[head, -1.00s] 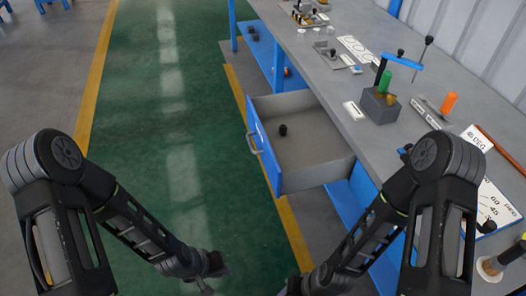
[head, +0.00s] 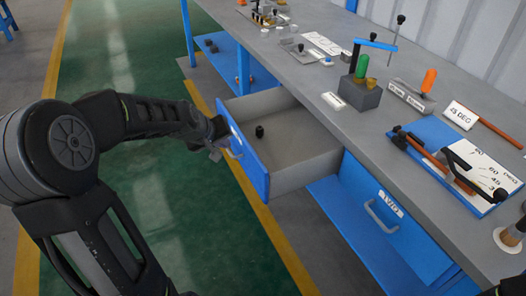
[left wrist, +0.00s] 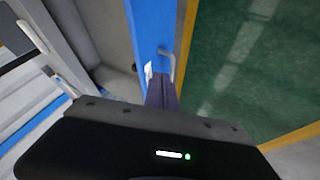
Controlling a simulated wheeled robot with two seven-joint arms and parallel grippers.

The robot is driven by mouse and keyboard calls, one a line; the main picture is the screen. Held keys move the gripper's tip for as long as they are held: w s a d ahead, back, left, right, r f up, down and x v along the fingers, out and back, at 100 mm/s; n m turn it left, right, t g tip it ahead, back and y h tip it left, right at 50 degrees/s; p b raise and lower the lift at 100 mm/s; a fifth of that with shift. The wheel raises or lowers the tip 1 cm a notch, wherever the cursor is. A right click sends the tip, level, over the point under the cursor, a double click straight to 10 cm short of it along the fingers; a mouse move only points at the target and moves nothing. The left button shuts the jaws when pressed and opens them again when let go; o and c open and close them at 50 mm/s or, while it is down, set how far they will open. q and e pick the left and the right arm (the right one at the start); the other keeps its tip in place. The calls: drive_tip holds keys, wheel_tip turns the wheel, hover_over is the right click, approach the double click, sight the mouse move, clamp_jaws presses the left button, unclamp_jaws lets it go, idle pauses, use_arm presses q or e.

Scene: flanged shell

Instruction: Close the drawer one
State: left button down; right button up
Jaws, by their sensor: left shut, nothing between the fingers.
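The open drawer (head: 290,157) juts out from under the workbench, with grey inner walls and a blue front. A small black knob-like object (head: 260,131) sits inside it. Its grey handle (head: 236,149) is on the blue front and also shows in the left wrist view (left wrist: 173,64). My left gripper (head: 217,142) is shut and empty, right beside the drawer front near the handle. In the left wrist view the fingers (left wrist: 161,93) point at the blue front next to the handle; contact cannot be told. My right gripper is out of view.
A second drawer (head: 390,215) with a label and handle is shut to the right. The benchtop (head: 300,75) carries a green-handled clamp block (head: 362,92), an orange-capped piece (head: 429,80) and a blue angle board (head: 440,135). The green floor left of the drawer is free.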

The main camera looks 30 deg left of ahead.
use_arm(q)
drive_tip(key=shift+s+d+f, duration=0.1)
drive_tip(key=shift+s+f, duration=0.1)
drive_tip(key=shift+s, duration=0.05)
approach(241, 154)
drive_tip(key=x, duration=0.5)
idle(0.4)
idle(0.3)
